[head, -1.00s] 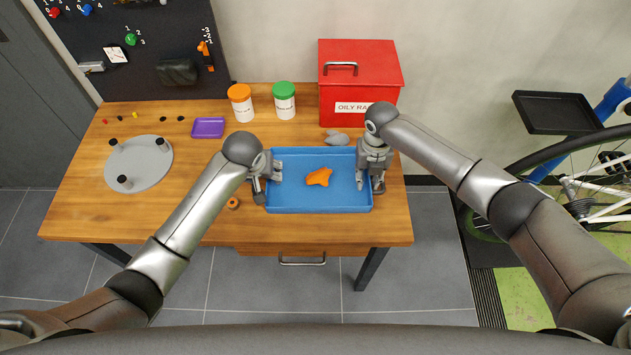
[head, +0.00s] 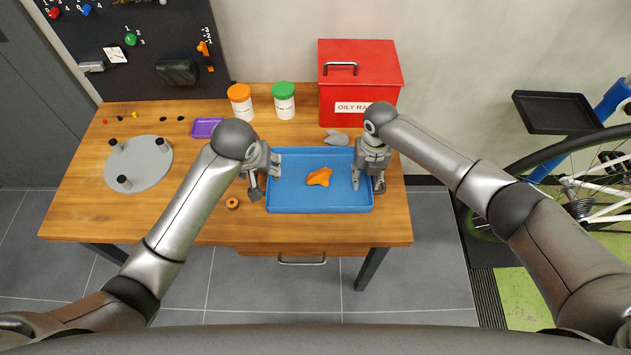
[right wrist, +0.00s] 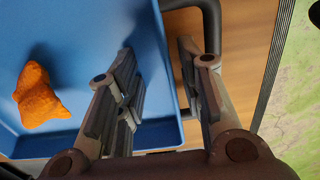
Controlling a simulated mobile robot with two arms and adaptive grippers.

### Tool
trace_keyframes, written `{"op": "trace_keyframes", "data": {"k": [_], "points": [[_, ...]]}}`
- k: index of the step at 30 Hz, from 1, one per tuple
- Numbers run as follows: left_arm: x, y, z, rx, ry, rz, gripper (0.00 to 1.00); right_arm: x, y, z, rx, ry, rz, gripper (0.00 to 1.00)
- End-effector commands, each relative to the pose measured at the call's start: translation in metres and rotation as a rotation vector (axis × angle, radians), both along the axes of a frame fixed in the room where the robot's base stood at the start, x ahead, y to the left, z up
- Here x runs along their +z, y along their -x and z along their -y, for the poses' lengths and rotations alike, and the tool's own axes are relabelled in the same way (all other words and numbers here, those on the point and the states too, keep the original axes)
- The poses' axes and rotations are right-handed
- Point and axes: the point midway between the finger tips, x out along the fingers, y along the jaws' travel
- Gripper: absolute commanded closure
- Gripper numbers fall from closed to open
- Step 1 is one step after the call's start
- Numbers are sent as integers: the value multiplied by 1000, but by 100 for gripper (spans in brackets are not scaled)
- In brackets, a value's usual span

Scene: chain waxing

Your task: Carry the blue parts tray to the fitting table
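The blue parts tray (head: 330,208) rests on the wooden fitting-out bench top, with a crumpled orange cloth-like piece (head: 319,177) inside it. My right gripper (head: 369,184) is at the tray's right wall. In the right wrist view its open fingers (right wrist: 165,95) stand apart, one inside the tray (right wrist: 85,15) and one outside the wall. A dark curved bar (right wrist: 211,20) is beside that wall, partly hidden by the outer finger. My left gripper (head: 266,178) is at the tray's left wall with its fingers spread; their contact with the tray cannot be told.
A red oily-rags bin (head: 360,75) and two lidded jars, orange-topped (head: 241,108) and green-topped (head: 285,106), stand behind. A purple dish (head: 206,128), a grey disc (head: 138,165) and a small orange ring (head: 232,203) lie left. A bicycle (head: 585,165) stands right.

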Motion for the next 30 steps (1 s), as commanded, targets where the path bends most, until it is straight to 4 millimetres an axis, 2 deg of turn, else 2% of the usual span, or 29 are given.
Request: {"op": "trace_keyframes", "data": {"k": [1,5,17,20,30], "points": [[0,0,0,0,0,0,39,0,0,0,0,1,0,54],[0,0,0,0,0,0,39,0,0,0,0,1,0,38],[0,0,0,0,1,0,39,6,-1,1,-1,1,1,38],[0,0,0,0,1,0,39,19,-1,1,-1,1,3,38],[0,0,0,0,1,0,39,90,-1,1,0,2,3,38]]}}
